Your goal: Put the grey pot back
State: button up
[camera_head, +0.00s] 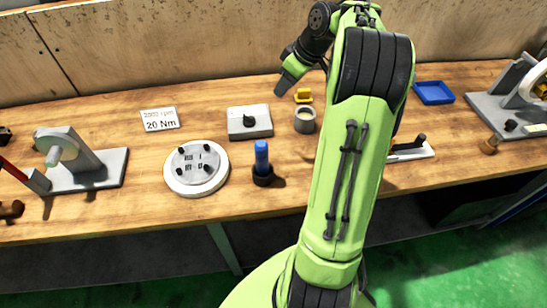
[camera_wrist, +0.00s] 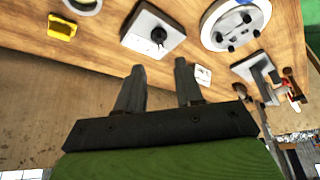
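The grey pot (camera_head: 305,120) stands upright on the wooden bench, just left of my arm in the head view. It looks like a short grey cylinder with a pale inside. In the wrist view only part of the pot (camera_wrist: 84,6) shows, cut off by the top edge. My gripper (camera_wrist: 159,68) has its two dark fingers apart with nothing between them. In the head view my gripper (camera_head: 288,82) is near the back of the bench, behind and left of the pot, and apart from it. Part of the bench is hidden behind my arm.
A yellow piece (camera_head: 303,96) sits behind the pot. A grey box with a black knob (camera_head: 250,121) is to its left. A dark holder with a blue handle (camera_head: 262,170) and a round white plate (camera_head: 196,187) stand nearer the front. A blue tray (camera_head: 433,92) lies right.

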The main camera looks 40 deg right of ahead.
jog(key=s+a+r+m+h, duration=0.1)
jog(key=s+a+r, duration=0.2)
jog(key=a, duration=0.6)
jog(key=s+a+r+m, duration=0.1)
jog(key=s+a+r, duration=0.3)
jog(key=a, duration=0.6)
jog(key=s+a+f+m, duration=0.1)
jog(key=s+a+f, duration=0.1)
jog(key=s, duration=0.6)
jog(key=s+a+f+t, duration=0.1)
jog(key=s+a+f, duration=0.1)
jog(key=s+a, duration=0.2)
jog(key=s, duration=0.3)
jog(key=shift+s+a+m+h, duration=0.15)
jog(key=shift+s+m+h, duration=0.2)
jog(key=shift+m+h, duration=0.05)
jog(key=shift+r, duration=0.1)
